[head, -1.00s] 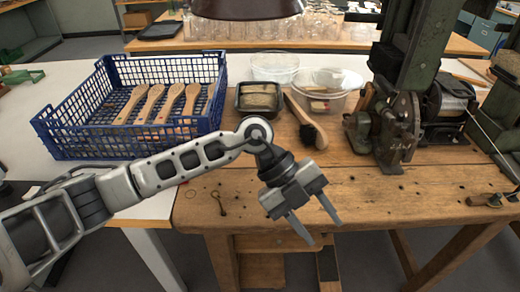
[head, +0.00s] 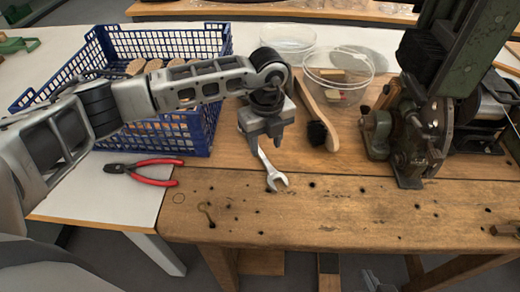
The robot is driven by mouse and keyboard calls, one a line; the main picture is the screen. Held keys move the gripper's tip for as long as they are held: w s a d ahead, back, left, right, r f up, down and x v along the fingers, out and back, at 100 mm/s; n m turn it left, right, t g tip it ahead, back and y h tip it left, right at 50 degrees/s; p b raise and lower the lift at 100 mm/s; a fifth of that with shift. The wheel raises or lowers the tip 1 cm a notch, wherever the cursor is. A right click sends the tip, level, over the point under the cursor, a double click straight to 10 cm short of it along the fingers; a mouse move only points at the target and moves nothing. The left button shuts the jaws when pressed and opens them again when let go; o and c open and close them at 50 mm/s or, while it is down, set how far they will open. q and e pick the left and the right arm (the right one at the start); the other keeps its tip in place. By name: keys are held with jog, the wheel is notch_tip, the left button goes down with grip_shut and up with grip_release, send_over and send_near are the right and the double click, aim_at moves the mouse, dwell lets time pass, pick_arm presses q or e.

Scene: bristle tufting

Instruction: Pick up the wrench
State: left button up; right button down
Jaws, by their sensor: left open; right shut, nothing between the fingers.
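The silver open-ended wrench (head: 275,178) lies on the wooden bench, its open jaw toward the front edge. My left gripper (head: 264,143) points down over the handle end of the wrench. Its fingers are open, one on each side of the handle; I cannot tell whether they touch it. The far end of the handle is hidden under the gripper. The tip of my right gripper (head: 378,283) shows at the bottom edge, below the bench front, shut and empty.
Red-handled pliers (head: 150,172) lie on the white table. A blue crate (head: 185,130) with wooden brush handles stands behind my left arm. A brush (head: 318,128) and clear tubs (head: 338,72) are close by. A green machine (head: 410,140) stands right. The bench front is mostly clear.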

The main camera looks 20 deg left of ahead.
aim_at(266, 160)
pick_arm(q)
jog(key=shift+f+p, duration=0.45)
jog(key=shift+f, duration=2.25)
jog(key=shift+w+r, duration=0.1)
grip_shut()
